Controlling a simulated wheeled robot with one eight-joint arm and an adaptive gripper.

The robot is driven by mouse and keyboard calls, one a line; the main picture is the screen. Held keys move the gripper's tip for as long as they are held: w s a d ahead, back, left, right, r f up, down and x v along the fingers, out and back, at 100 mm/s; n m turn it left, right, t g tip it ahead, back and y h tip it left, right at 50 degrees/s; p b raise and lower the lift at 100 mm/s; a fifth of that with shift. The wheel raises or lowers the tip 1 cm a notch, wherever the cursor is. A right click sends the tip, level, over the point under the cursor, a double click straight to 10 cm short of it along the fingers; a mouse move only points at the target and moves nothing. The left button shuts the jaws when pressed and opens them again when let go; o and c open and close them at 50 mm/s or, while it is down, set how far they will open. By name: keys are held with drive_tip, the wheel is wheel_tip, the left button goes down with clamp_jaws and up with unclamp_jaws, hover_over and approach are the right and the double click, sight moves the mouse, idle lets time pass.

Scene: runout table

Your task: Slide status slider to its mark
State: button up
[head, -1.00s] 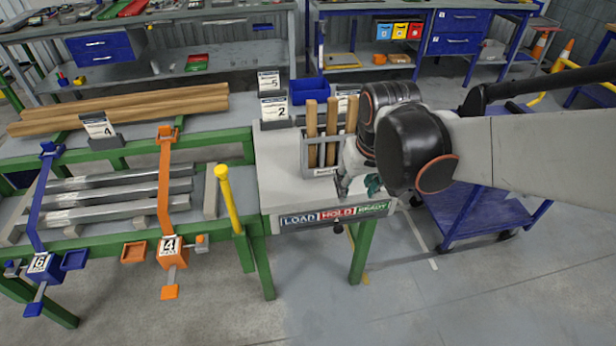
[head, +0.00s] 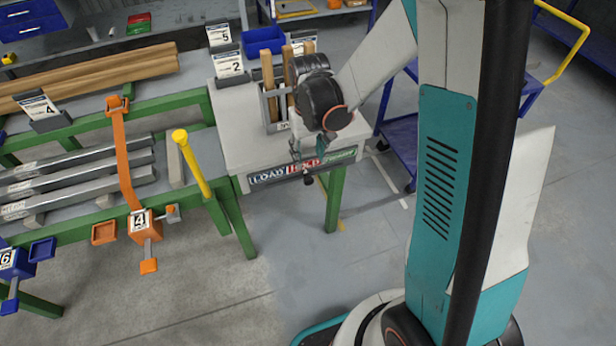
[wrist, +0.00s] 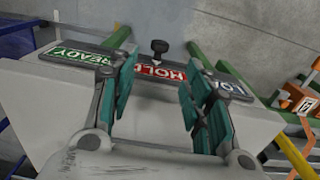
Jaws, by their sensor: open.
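The status strip (head: 265,176) runs along the front edge of the grey end table, with LOAD, HOLD and READY fields. The slider's black knob (head: 308,180) sticks out in front of the red HOLD field. My gripper (head: 299,158) is just above the strip near HOLD. In the wrist view my gripper (wrist: 160,80) is open and empty, with the knob beyond its fingertips, roughly between them. The fingers partly cover the strip. I cannot make out a separate target mark.
A holder with wooden pieces (head: 269,105) stands on the table close behind my gripper. A yellow-topped post (head: 190,160) and an orange clamp (head: 140,222) are to the left. A blue cart (head: 398,150) is at right. The floor in front is clear.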

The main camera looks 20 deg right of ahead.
sight(309, 178)
wheel_tip(309, 178, down, 11)
drive_tip(key=b, duration=0.4)
drive_tip(key=shift+r, duration=0.1)
clamp_jaws()
